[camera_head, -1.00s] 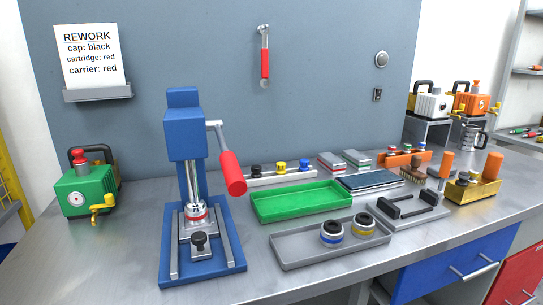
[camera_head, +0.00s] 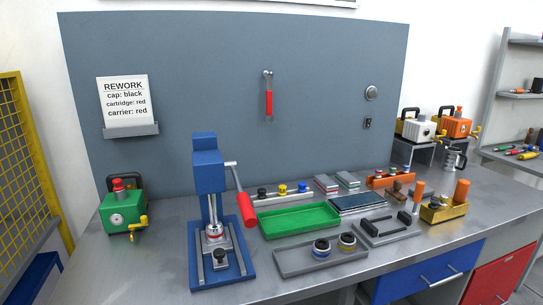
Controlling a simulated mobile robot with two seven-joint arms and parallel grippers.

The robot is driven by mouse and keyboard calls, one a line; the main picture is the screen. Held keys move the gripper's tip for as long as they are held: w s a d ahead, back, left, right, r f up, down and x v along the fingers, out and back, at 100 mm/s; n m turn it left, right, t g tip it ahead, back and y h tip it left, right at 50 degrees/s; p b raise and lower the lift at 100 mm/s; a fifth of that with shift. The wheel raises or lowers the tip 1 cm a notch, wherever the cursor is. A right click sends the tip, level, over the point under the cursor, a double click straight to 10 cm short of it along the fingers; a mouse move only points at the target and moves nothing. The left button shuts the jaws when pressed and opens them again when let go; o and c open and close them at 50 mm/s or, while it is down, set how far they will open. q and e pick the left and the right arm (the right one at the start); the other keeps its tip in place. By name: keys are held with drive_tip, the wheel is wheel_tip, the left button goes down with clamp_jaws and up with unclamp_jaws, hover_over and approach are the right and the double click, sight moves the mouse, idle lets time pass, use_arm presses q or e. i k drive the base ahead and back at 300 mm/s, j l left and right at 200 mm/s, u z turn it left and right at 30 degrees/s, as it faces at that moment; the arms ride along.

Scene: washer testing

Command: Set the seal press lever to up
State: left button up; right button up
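The blue seal press (camera_head: 209,165) stands on the left half of the workbench. Its lever (camera_head: 246,209) comes off the right side of the press head as a grey rod and slopes down to the right. The lever ends in a red grip that hangs low, beside the press column. A cartridge with a red ring (camera_head: 215,233) sits under the ram on the press base. A small black knob (camera_head: 219,256) is in front of it. Neither of my grippers is in view.
A green tray (camera_head: 300,232) and a grey tray (camera_head: 290,268) holding two ringed parts lie right of the press. A green unit (camera_head: 122,215) stands to its left. A rework sign (camera_head: 125,102) and a red-handled wrench (camera_head: 269,98) are on the back panel. Bench space between green unit and press is clear.

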sight(249, 218)
drive_tip(key=j+z, duration=0.2)
drive_tip(key=j, duration=0.25)
drive_tip(key=j+z, duration=0.15)
drive_tip(key=j, duration=0.25)
drive_tip(key=k+j+z, duration=0.2)
drive_tip(key=j, duration=0.25)
drive_tip(key=j+z, duration=0.15)
drive_tip(key=j, duration=0.25)
drive_tip(key=k+j+z, duration=0.2)
drive_tip(key=j, duration=0.2)
drive_tip(key=i+j, duration=0.05)
